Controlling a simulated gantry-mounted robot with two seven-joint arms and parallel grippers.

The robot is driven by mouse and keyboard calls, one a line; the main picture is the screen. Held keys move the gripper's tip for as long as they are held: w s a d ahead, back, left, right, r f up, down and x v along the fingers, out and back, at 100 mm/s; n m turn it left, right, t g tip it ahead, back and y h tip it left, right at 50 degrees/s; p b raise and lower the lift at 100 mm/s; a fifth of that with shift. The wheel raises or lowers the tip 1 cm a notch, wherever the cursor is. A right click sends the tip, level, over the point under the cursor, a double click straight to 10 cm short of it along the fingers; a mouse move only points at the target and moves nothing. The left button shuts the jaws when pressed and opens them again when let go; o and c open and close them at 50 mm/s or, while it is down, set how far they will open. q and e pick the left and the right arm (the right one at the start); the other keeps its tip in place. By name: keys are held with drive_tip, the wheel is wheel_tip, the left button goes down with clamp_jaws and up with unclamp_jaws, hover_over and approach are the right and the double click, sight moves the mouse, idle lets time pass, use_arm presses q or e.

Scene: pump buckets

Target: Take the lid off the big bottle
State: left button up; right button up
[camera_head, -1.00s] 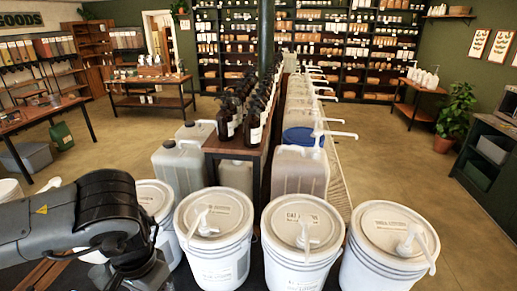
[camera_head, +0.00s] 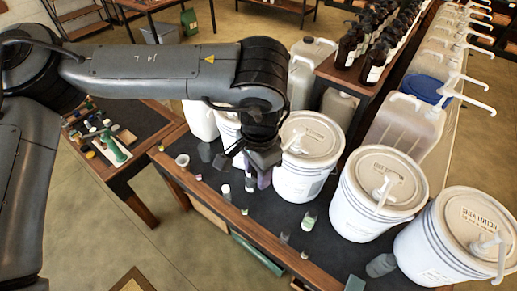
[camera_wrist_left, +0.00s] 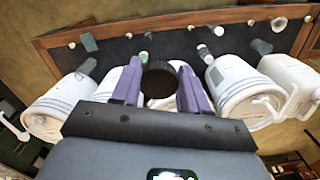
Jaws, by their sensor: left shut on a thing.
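My left gripper (camera_head: 258,176) reaches down over the dark bench top beside a white pump bucket (camera_head: 302,160). In the left wrist view, its two purple fingers (camera_wrist_left: 160,90) stand on either side of a round black lid (camera_wrist_left: 160,78) and are shut on it. The lid faces the camera and hides what is beneath it, so I cannot tell whether it is still on the big bottle. In the head view the gripper covers most of the held thing. My right gripper is not in view.
More pump buckets (camera_head: 375,193) (camera_head: 455,240) stand to the right. Small bottles and cups stand along the wooden-edged bench (camera_head: 210,207), including a labelled bottle (camera_head: 309,218), a white-capped one (camera_head: 225,191) and a cup (camera_head: 183,161). A side table (camera_head: 130,165) stands at left.

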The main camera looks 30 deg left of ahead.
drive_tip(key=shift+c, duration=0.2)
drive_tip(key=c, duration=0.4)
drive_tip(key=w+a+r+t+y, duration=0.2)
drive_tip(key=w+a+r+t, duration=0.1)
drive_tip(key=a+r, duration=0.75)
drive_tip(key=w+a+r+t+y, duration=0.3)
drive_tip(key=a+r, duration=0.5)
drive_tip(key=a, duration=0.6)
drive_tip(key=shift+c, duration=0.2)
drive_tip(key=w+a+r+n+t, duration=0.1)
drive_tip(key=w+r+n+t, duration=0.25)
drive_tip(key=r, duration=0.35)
use_arm(q)
drive_tip(key=s+d+f+m, duration=0.1)
drive_tip(key=d+f+m, duration=0.1)
drive_tip(key=d+m, duration=0.4)
drive_tip(key=shift+s+d+f, duration=0.3)
drive_tip(key=shift+s+d, duration=0.1)
drive_tip(key=shift+d, duration=2.3)
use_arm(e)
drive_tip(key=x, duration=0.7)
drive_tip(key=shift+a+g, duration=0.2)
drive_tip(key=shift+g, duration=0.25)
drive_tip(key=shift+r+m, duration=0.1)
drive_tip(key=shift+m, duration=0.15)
